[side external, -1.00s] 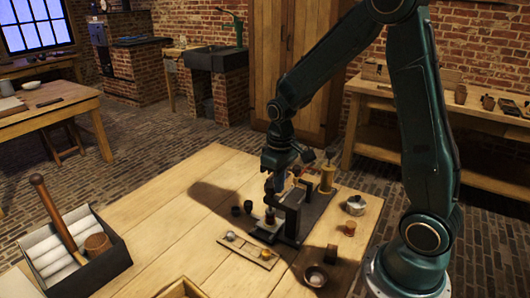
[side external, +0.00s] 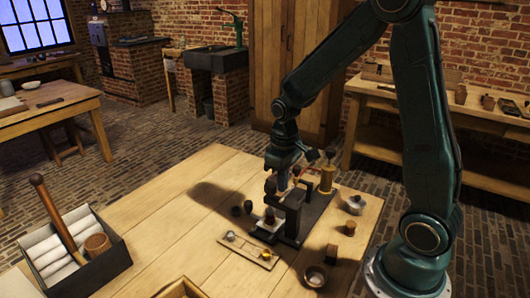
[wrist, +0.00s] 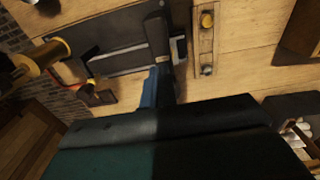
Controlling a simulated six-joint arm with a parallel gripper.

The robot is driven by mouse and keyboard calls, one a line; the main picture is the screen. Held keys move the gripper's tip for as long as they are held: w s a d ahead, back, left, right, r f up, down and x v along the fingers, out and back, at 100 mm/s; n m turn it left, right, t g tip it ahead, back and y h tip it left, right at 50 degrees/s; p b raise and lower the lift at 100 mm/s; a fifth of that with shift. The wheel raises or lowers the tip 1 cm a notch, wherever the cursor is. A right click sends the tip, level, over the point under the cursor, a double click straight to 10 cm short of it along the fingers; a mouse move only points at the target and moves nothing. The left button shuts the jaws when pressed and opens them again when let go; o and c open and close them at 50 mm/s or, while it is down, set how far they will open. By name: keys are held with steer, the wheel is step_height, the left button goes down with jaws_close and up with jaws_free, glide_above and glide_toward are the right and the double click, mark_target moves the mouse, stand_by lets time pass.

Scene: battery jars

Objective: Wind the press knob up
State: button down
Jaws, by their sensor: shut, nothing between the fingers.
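The press (side external: 293,212) is a dark upright frame on a dark base plate near the table's middle. A dark reddish-brown knob (side external: 270,184) shows at its top left, just left of my gripper. A small dark piece with a reddish band (side external: 269,217) stands under it. My gripper (side external: 283,183) points down beside the knob, its blue fingers closed and empty; I cannot tell whether they touch the press. In the wrist view the blue fingers (wrist: 150,90) show beside the dark press arm (wrist: 157,40); the knob is not clear there.
A brass spool (side external: 327,179) stands at the base's far end. A wooden strip (side external: 247,250) with two small round pieces lies in front. Two dark cups (side external: 242,210) stand left; a metal pot (side external: 355,205), a dark block and a bowl (side external: 315,276) stand right.

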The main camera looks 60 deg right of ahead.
step_height(320, 180, up, 6)
steer(key=shift+f, duration=0.1)
stand_by(0.5)
steer(key=s+a+r+t, duration=0.2)
steer(key=s+a+r, duration=0.2)
steer(key=s, duration=0.4)
steer(key=s+a+r+t, duration=0.3)
steer(key=s+a+r, duration=0.1)
steer(key=s+r, duration=0.3)
steer(key=shift+s+r+t, duration=0.25)
steer(key=shift+s+t, duration=0.05)
steer(key=shift+s, duration=0.1)
